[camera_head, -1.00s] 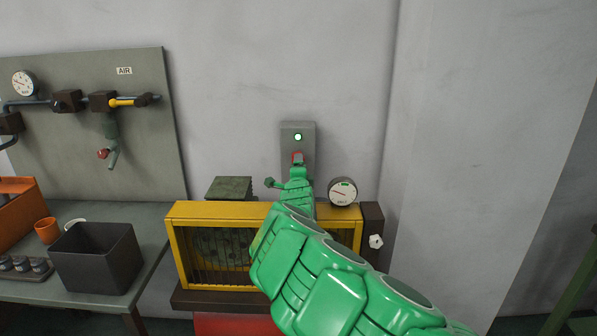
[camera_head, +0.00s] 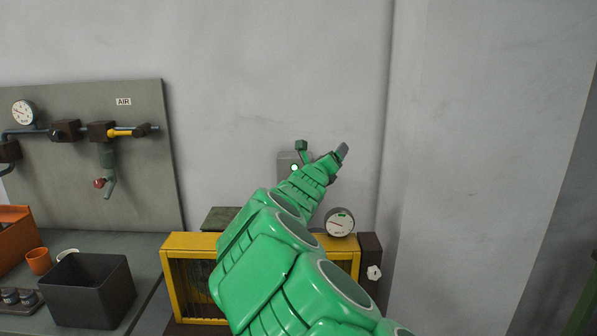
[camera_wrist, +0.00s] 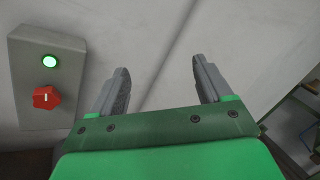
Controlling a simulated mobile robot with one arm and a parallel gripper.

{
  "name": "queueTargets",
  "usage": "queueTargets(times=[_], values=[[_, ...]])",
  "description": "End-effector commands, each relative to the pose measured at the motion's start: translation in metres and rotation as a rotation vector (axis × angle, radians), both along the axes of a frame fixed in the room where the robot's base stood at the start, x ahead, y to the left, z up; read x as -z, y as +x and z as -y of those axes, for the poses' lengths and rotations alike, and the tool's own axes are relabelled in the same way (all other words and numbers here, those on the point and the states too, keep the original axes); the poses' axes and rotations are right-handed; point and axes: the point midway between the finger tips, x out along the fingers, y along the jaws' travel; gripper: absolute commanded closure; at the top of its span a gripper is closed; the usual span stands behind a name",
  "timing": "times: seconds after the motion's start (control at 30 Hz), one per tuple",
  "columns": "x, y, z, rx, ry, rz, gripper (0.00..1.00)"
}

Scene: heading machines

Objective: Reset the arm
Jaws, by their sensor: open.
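My green arm rises from the bottom of the head view, and my gripper (camera_head: 341,151) is in front of the grey wall, up and to the right of the control box (camera_head: 285,163). In the wrist view, my gripper (camera_wrist: 160,85) has its two grey fingers spread apart with nothing between them. The grey control box (camera_wrist: 25,80) is at the left there, apart from the fingers. It has a lit green lamp (camera_wrist: 50,62) and a red knob (camera_wrist: 46,97). In the head view my arm hides most of the box.
A yellow-framed machine (camera_head: 190,243) with a round gauge (camera_head: 340,222) stands below my arm, partly hidden by it. At the left are an air panel (camera_head: 140,190), a dark bin (camera_head: 85,290) and an orange cup (camera_head: 38,261) on a bench. The wall area at the upper right is clear.

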Motion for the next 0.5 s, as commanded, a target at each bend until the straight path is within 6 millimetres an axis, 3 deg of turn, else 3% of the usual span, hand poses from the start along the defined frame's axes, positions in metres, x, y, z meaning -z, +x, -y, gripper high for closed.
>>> queueTargets(times=[0.1, 0.2, 0.37, 0.5], values=[[-0.021, -0.035, 0.026, 0.080, 0.264, 0.089, 0.21], [-0.025, -0.065, 0.045, 0.149, 0.491, 0.159, 0.21], [-0.012, -0.116, 0.066, 0.273, 0.860, 0.251, 0.21], [0.017, -0.160, 0.066, 0.391, 1.179, 0.299, 0.21]])
